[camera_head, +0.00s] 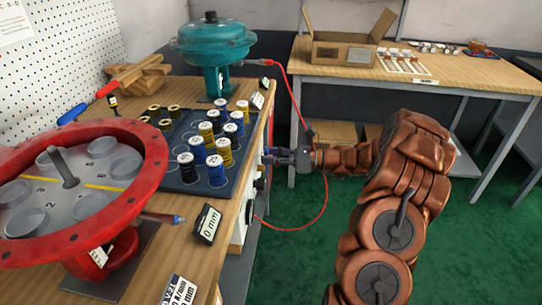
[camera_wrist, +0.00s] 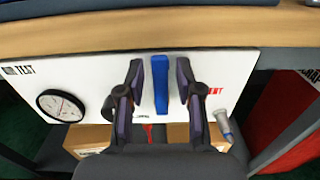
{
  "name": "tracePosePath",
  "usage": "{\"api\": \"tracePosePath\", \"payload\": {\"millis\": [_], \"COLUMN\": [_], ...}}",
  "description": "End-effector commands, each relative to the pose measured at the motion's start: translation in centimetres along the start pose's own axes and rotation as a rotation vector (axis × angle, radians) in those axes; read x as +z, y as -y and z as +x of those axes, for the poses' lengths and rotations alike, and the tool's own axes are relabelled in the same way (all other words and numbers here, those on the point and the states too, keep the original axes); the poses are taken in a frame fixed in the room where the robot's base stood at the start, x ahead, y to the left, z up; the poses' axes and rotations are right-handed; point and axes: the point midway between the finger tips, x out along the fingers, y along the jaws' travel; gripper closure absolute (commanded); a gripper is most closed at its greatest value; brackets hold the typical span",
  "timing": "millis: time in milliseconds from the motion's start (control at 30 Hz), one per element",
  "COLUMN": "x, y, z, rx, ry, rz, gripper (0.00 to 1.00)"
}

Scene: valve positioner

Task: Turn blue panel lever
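The blue panel lever (camera_wrist: 160,84) stands upright on the white panel (camera_wrist: 90,72) in the wrist view. My gripper (camera_wrist: 158,75) is open, with one finger on each side of the lever. A gap shows between the lever and each finger. In the head view my gripper (camera_head: 276,156) is at the right edge of the workbench, in front of the panel's side. The lever is hidden there.
The panel carries a round gauge (camera_wrist: 62,106) at left and a fitting (camera_wrist: 224,124) at lower right. The bench edge (camera_wrist: 140,36) runs above the panel. A red hose (camera_head: 297,110) hangs near my arm. Green floor (camera_head: 290,265) lies open beside the bench.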

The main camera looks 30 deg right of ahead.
Motion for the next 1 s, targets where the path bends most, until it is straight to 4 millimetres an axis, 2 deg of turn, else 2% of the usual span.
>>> {"api": "tracePosePath", "payload": {"millis": [33,300,1000], "x": [0.00,-0.02,0.18], "y": [0.00,-0.01,-0.06], "z": [-0.01,-0.01,0.33], "rx": [0.000,0.000,0.007], "ry": [0.000,0.000,-0.001], "rz": [0.000,0.000,0.019], "gripper": [0.73,1.00,1.00]}}
